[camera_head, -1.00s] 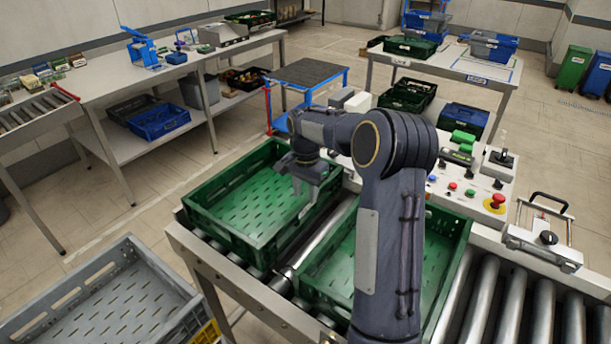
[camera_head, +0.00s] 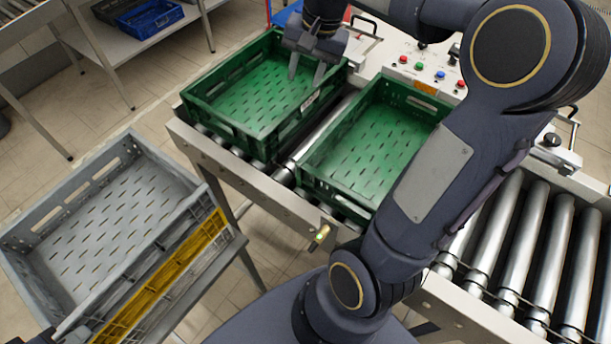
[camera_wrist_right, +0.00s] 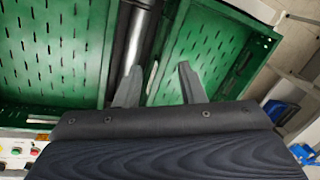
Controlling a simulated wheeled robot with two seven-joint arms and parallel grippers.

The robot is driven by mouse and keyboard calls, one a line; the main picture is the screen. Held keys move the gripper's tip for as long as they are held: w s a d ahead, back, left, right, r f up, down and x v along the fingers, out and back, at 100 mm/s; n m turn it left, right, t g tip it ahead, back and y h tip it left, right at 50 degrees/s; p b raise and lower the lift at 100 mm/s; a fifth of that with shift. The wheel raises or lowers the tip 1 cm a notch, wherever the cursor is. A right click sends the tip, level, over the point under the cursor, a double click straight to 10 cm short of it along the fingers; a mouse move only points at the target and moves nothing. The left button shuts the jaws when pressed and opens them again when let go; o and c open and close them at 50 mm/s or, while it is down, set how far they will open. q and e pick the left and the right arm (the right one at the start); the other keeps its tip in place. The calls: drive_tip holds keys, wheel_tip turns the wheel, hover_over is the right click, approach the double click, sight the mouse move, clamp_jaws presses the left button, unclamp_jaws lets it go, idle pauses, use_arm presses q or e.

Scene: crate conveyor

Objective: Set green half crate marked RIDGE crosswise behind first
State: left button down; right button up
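Two green half crates lie side by side on the roller conveyor: a left one (camera_head: 247,98) and a right one (camera_head: 380,140), with a gap of bare rollers between them. The left one has a small white label on its right wall, too small to read. My right gripper (camera_head: 306,70) is open over the right wall of the left crate, near its far corner. In the wrist view, the fingers of my right gripper (camera_wrist_right: 160,84) are apart, near that crate's wall (camera_wrist_right: 165,50); contact cannot be told. A dark part at the lower left edge may be my left gripper.
A grey crate (camera_head: 108,165) stands at the left beside a yellow piece (camera_head: 165,285), apart from the conveyor. A control panel (camera_head: 425,65) with coloured buttons lies behind the crates. Bare rollers (camera_head: 530,245) run to the right. My right arm covers part of the right crate.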

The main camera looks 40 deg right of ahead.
drive_tip(key=s+a+f+n+t+y, duration=0.1)
drive_tip(key=s+a+f+n, duration=0.2)
drive_tip(key=s+a, duration=0.4)
drive_tip(key=s+a+f+n+t+y, duration=0.1)
drive_tip(key=s+a+n, duration=0.4)
drive_tip(key=s, duration=0.6)
wheel_tip(320, 180, down, 2)
drive_tip(key=shift+s+a+t, duration=0.2)
drive_tip(key=shift+a+t, duration=0.5)
drive_tip(key=shift+a, duration=0.55)
